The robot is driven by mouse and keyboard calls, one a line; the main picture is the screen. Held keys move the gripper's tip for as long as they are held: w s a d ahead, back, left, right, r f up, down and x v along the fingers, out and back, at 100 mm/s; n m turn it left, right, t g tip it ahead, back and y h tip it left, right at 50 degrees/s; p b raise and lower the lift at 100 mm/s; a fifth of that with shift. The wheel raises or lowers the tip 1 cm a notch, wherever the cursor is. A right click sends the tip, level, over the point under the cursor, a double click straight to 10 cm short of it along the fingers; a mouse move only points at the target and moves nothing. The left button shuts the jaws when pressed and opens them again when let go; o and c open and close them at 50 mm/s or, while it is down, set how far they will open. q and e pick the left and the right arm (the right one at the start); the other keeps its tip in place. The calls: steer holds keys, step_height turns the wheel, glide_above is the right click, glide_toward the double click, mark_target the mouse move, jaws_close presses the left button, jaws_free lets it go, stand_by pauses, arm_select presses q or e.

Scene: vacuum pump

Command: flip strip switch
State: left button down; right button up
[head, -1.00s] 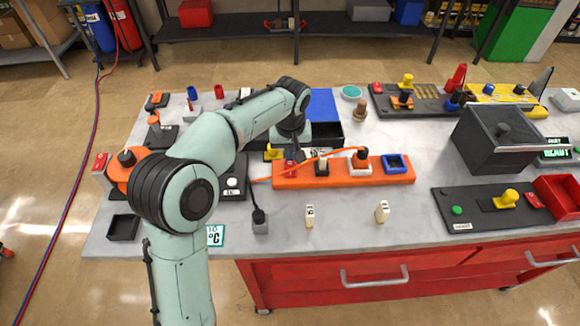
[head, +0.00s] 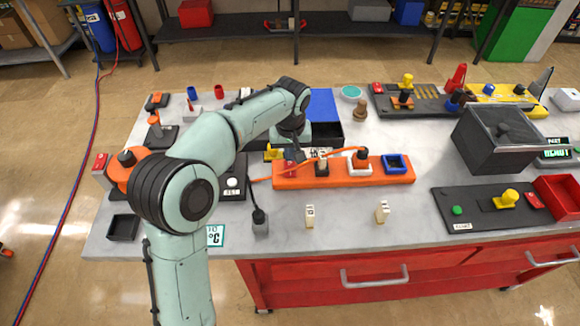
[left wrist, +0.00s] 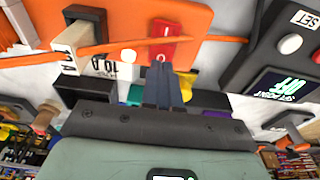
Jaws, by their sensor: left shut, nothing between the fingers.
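The orange power strip (head: 345,178) lies on the grey bench, with several plugs and a blue socket (head: 394,164) along it. Its red rocker switch (left wrist: 165,40) sits near the strip's end in the left wrist view, marked with a small white circle. My left gripper (head: 298,154) is over the left end of the strip and partly hides that area in the head view. In the wrist view its fingers (left wrist: 163,72) are shut and empty, with tips close to the switch's edge; contact cannot be told. My right gripper is not in view.
An orange cable (left wrist: 110,48) crosses the strip. A dark panel with a display (left wrist: 285,88) stands beside it. A black lidded box (head: 495,140) stands at right.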

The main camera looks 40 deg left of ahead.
mark_target(290, 164)
arm_select(q)
steer(key=shift+f+b, duration=0.55)
steer(key=shift+f, duration=0.4)
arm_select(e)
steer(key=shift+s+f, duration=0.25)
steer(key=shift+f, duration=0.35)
arm_select(q)
steer(key=shift+r+p, duration=1.15)
steer(key=shift+r, duration=0.4)
steer(key=shift+r+p, duration=1.35)
steer(key=shift+r, duration=0.7)
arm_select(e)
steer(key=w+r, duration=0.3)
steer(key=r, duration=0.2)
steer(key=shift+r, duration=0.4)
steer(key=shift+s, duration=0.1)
arm_select(q)
steer(key=shift+f, duration=0.1)
